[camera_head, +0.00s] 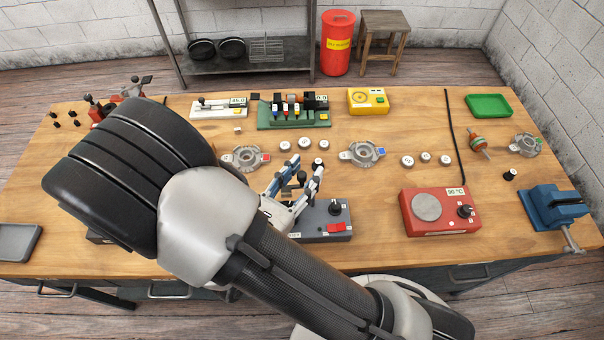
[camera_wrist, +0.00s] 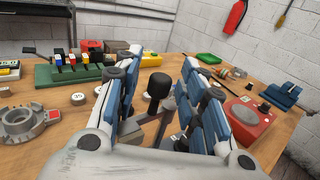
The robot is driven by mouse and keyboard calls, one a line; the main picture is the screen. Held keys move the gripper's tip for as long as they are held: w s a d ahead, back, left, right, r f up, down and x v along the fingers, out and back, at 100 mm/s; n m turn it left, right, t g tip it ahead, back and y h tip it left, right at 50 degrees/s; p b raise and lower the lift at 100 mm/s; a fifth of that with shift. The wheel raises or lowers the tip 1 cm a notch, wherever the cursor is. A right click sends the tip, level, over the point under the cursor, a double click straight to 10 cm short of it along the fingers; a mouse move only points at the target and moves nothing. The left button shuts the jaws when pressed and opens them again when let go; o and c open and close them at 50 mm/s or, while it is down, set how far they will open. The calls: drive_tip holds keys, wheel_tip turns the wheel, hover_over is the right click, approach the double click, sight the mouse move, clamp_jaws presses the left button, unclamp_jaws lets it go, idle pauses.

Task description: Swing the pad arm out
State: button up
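A dark grey box (camera_head: 325,222) with a black dial and a red switch stands near the front edge of the bench, partly behind my arm. My gripper (camera_head: 305,166) is over its left part, with its blue-padded fingers spread apart. In the wrist view, my gripper (camera_wrist: 158,66) has a black knob (camera_wrist: 159,86) on a grey stem between its fingers, with a gap visible on the sides. This upright handle may belong to the pad arm; its lower end and the pad are hidden by my gripper.
A red hot plate (camera_head: 440,212) stands right of the grey box. Grey ring-shaped housings (camera_head: 364,153) and several small round white-topped parts (camera_head: 407,161) lie behind. A green rack (camera_head: 294,115) stands at the back and a blue vise (camera_head: 553,207) at the right. Bench between hot plate and box is clear.

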clamp_jaws()
idle(0.3)
idle(0.4)
